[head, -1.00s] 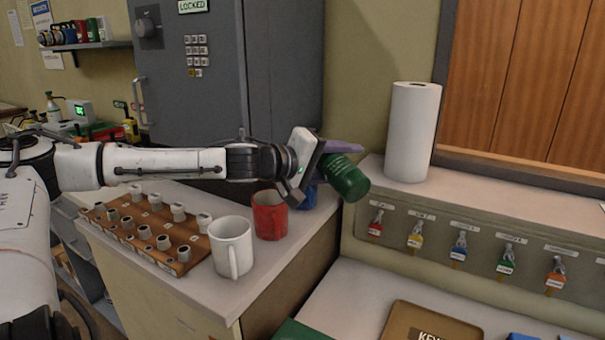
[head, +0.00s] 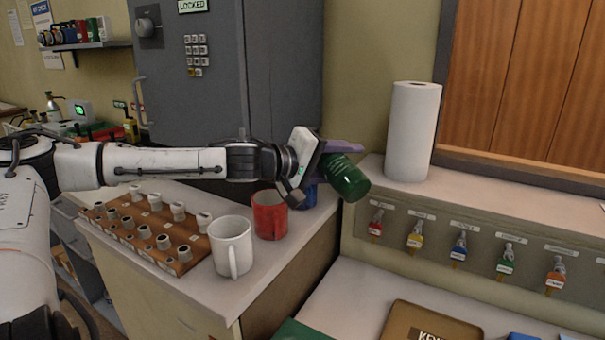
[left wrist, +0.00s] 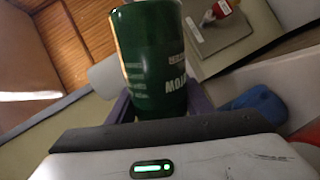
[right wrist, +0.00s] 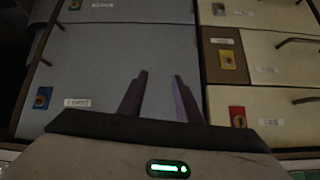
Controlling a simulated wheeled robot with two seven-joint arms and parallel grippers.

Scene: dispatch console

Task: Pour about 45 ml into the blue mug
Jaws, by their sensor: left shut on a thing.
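The green flask-like container (head: 346,179) is tilted, its lower-right end pointing down. My left gripper (head: 341,150) is shut on it, above the right end of the counter. The container fills the middle of the left wrist view (left wrist: 150,60), with white lettering on its side. The blue mug (head: 311,195) stands behind the gripper and is mostly hidden; a blue shape, likely this mug, shows at the right of the left wrist view (left wrist: 262,107). Any liquid is not visible. My right gripper (right wrist: 160,80) is open and empty, in front of drawers.
A red mug (head: 270,215) and a white mug (head: 230,248) stand left of the blue mug. A wooden rack (head: 175,262) of small cups lies farther left. A paper roll (head: 412,132) stands on the ledge at right, above hanging keys (head: 459,246).

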